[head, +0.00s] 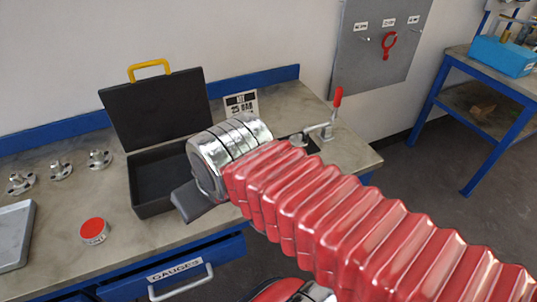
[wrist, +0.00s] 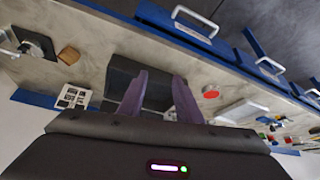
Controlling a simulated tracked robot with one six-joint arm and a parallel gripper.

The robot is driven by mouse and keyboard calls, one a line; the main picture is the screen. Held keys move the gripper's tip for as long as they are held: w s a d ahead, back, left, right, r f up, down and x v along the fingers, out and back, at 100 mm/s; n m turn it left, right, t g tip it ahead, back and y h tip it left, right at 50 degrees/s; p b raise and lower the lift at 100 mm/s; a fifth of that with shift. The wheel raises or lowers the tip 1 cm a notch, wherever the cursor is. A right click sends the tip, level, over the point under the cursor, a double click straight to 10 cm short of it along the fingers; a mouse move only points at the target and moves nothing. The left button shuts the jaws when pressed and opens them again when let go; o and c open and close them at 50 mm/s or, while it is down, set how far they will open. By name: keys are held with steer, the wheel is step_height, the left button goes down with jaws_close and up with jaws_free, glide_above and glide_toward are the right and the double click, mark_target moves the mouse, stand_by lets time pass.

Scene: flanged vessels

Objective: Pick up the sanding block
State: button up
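A small tan-brown block (wrist: 68,55), which looks like the sanding block, lies on the workbench in the wrist view. It is between a clamp base and a printed card. In the head view I cannot see it; my arm covers part of that bench area. My gripper (wrist: 162,76) shows two purplish fingers standing apart with nothing between them. They are over the dark open case, well to the side of the block. In the head view a dark part of my gripper (head: 190,202) shows at the case's front right, with its fingertips hidden.
An open black case (head: 155,180) with a yellow handle stands on the bench. A red-topped tin (head: 94,231), metal flanged fittings (head: 60,169) and a grey tray (head: 14,235) are to the left. A toggle clamp (head: 325,130) and printed card (head: 241,102) stand behind my arm.

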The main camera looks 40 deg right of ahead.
steer(key=shift+o, duration=0.2)
